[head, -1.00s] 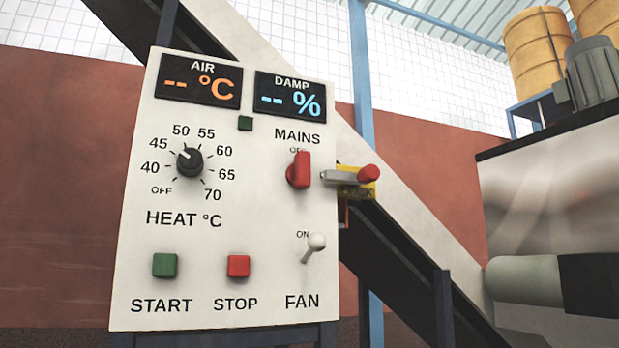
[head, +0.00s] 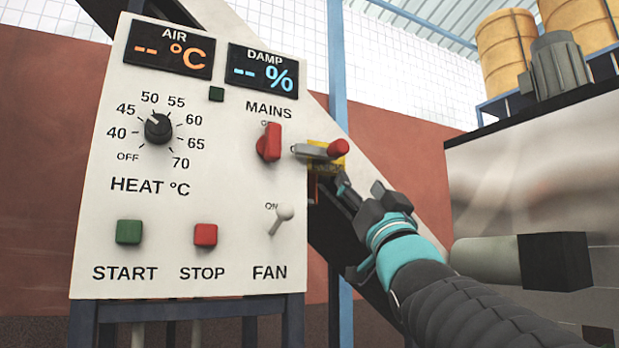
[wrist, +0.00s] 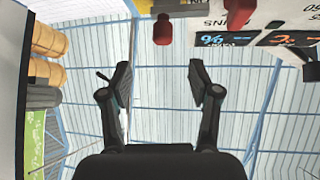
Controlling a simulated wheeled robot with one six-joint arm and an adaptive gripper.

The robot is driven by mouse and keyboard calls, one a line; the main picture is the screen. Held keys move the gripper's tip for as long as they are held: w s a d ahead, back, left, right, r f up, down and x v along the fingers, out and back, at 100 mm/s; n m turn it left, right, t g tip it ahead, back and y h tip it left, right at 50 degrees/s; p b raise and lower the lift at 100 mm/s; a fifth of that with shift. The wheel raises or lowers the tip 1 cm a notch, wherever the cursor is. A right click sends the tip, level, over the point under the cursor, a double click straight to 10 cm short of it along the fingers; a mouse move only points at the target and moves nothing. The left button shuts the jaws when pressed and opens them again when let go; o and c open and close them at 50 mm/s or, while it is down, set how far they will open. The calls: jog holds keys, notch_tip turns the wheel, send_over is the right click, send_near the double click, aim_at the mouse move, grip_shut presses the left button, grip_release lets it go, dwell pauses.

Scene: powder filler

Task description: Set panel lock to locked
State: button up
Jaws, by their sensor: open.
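The panel lock is a grey lever with a red knob (head: 338,148) on a yellow plate (head: 325,160) at the right edge of the white panel. The lever lies nearly level, its knob pointing right. The plate's wording is too small to read. My gripper (head: 360,192) is open and empty, just below and right of the knob, apart from it in the head view. In the wrist view, the knob (wrist: 163,30) is at top centre, beyond the gap between my open fingers (wrist: 160,85).
The white panel (head: 180,215) carries the heat dial (head: 158,129), red MAINS switch (head: 269,142), green START button (head: 129,232), red STOP button (head: 205,235) and FAN toggle (head: 281,218). A grey cylinder (head: 500,260) juts out at right. A dark sloping beam passes behind.

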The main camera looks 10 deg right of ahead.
aim_at(342, 151)
jog(key=p+x, duration=0.1)
jog(key=x, duration=0.3)
jog(key=p+x, duration=0.2)
jog(key=x, duration=0.3)
jog(key=p+x, duration=0.1)
jog(key=x, duration=0.4)
jog(key=shift+s+r, duration=0.3)
jog(key=shift+r, duration=0.15)
